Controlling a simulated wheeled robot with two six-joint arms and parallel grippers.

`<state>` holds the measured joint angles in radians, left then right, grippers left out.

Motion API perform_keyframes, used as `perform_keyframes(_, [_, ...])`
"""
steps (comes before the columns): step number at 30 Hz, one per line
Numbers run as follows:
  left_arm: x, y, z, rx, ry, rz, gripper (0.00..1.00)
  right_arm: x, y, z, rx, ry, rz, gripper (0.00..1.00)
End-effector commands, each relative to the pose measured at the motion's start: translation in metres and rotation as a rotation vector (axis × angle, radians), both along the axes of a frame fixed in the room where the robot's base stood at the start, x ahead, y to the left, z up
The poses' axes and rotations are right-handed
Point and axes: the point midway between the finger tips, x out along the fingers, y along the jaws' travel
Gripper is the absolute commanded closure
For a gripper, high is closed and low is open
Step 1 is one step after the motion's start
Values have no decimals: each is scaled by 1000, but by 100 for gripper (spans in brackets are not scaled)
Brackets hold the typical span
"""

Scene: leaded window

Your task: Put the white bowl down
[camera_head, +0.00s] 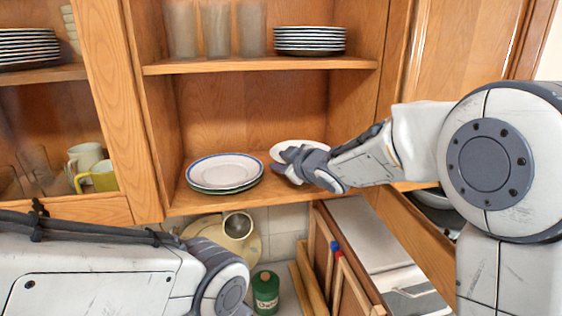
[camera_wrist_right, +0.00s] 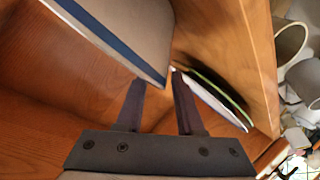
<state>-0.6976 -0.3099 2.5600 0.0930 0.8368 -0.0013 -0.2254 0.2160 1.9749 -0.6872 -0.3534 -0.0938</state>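The white bowl (camera_head: 297,146) shows in the head view on the right side of the lower cabinet shelf (camera_head: 220,203), partly hidden behind my right gripper (camera_head: 283,162). In the right wrist view, a pale dish with a dark blue band (camera_wrist_right: 125,30), likely the bowl, fills the upper left, close to the fingertips. The right gripper's fingers (camera_wrist_right: 157,80) stand apart, with brown wood visible between them. Whether a finger touches the dish is unclear. My left arm comes in at the lower left; its fingers are not visible.
Plates with blue and green rims (camera_head: 225,170) are stacked left of the bowl; they also show in the wrist view (camera_wrist_right: 215,97). Glasses (camera_head: 215,30) and a plate stack (camera_head: 310,38) stand on the shelf above. Cups (camera_head: 98,177) stand left. A green canister (camera_head: 265,291) is below.

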Motion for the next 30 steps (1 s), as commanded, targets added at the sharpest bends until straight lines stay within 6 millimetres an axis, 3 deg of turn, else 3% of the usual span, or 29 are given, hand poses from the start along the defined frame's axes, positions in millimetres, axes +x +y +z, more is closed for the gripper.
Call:
perform_keyframes(8, [0,0,-4,0,0,0,50,-13,-7,6,0,-4,-1,64])
perform_keyframes(21, [0,0,-2,0,0,0,50,-87,-44,37,0,-2,-2,64])
perform_keyframes(30, [0,0,0,0,0,0,50,-103,-50,39,1,6,-7,64])
